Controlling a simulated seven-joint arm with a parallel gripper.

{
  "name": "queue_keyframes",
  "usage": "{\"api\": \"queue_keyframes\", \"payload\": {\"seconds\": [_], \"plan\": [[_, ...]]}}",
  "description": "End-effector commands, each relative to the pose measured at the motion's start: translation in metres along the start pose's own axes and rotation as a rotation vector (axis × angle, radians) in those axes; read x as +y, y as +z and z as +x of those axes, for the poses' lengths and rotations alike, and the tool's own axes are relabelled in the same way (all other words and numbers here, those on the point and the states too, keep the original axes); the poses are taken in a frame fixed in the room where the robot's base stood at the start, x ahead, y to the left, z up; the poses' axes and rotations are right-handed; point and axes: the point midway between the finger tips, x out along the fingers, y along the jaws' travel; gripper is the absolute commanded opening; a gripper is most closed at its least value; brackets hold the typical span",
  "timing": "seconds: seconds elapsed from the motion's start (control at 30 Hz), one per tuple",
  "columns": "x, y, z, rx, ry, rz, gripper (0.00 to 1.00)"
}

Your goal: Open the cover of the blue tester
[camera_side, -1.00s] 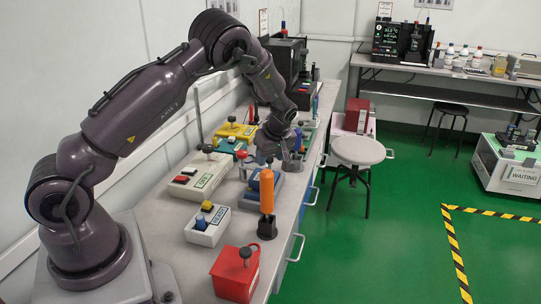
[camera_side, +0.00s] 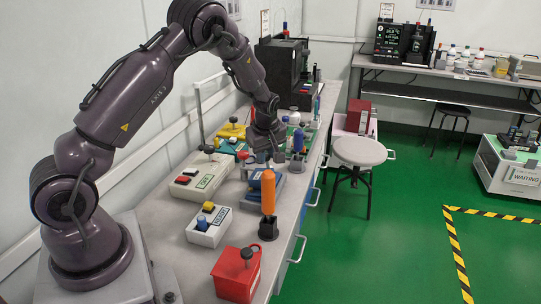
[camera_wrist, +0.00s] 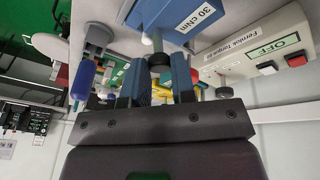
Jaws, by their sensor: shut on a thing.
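The blue tester (camera_side: 279,184) stands on the bench in the side view, partly behind an orange-handled tool (camera_side: 268,192). In the wrist view the tester (camera_wrist: 168,10) is at the top, labelled "30 cNm". A grey stalk with a dark round knob (camera_wrist: 160,60) shows beside it, between my fingers. My gripper (camera_side: 267,157) is above the tester, fingers pointing down. In the wrist view my gripper (camera_wrist: 155,82) has its blue-lined fingers closed around the knob. The cover's angle is hard to make out behind the gripper and tool.
A white box labelled "OFF" (camera_side: 187,191) lies left of the tester. A smaller white box (camera_side: 206,235) and a red box (camera_side: 225,284) are nearer. A blue-handled tool (camera_side: 298,140) stands beyond the gripper. A yellow device (camera_side: 237,130) sits farther back.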

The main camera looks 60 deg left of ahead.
Motion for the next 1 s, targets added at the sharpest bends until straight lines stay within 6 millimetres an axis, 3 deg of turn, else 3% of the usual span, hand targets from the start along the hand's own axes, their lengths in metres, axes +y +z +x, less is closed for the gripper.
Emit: {"api": "queue_keyframes", "payload": {"seconds": [0.47, 1.0], "plan": [[-0.035, -0.038, 0.000, -0.052, 0.047, -0.027, 0.00], [-0.074, -0.067, 0.025, -0.058, 0.039, -0.026, 0.00]]}}
